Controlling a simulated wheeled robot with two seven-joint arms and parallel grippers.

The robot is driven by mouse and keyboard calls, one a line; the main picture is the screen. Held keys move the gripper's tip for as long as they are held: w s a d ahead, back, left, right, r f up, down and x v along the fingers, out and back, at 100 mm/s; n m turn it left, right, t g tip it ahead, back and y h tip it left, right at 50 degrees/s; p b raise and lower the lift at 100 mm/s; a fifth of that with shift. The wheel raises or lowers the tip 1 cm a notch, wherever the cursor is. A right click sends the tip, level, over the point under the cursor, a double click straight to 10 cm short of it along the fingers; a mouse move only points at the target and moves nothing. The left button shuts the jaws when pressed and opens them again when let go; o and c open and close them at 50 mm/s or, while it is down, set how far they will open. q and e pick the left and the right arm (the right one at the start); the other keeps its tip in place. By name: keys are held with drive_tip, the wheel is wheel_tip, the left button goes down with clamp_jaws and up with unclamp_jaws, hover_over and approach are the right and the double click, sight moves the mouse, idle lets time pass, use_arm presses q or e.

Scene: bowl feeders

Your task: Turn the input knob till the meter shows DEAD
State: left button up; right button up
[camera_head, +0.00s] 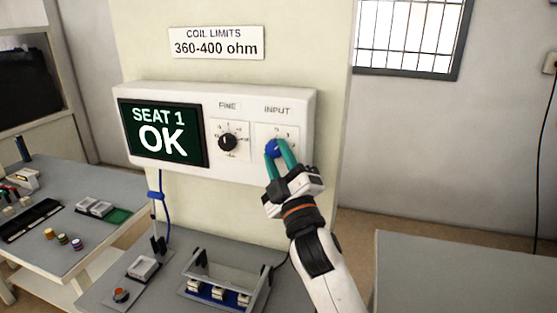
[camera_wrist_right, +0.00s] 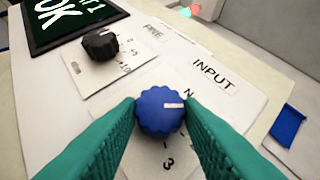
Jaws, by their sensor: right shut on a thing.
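The white meter box (camera_head: 190,96) is on the wall panel. Its dark green display (camera_head: 162,134) reads "SEAT 1 OK". The blue input knob (camera_head: 272,148) is at the right of the box, under the label INPUT. My right gripper (camera_head: 277,152) is shut on the input knob, with a green finger on each side. In the right wrist view the input knob (camera_wrist_right: 160,111) sits between both fingers, its white pointer mark toward the right. The black fine knob (camera_wrist_right: 100,45) is beside it, untouched. My left gripper is not in view.
A sign (camera_head: 216,43) above the box reads "COIL LIMITS 360-400 ohm". Below the box, a bench (camera_head: 160,296) holds a frame with several small parts (camera_head: 222,291). A table (camera_head: 100,178) with coils and trays is at the left. A grey tabletop (camera_head: 450,270) at the right is bare.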

drive_tip(key=o, duration=1)
drive_tip(key=shift+c, duration=0.2)
drive_tip(key=b+v, duration=0.2)
drive_tip(key=v, duration=1)
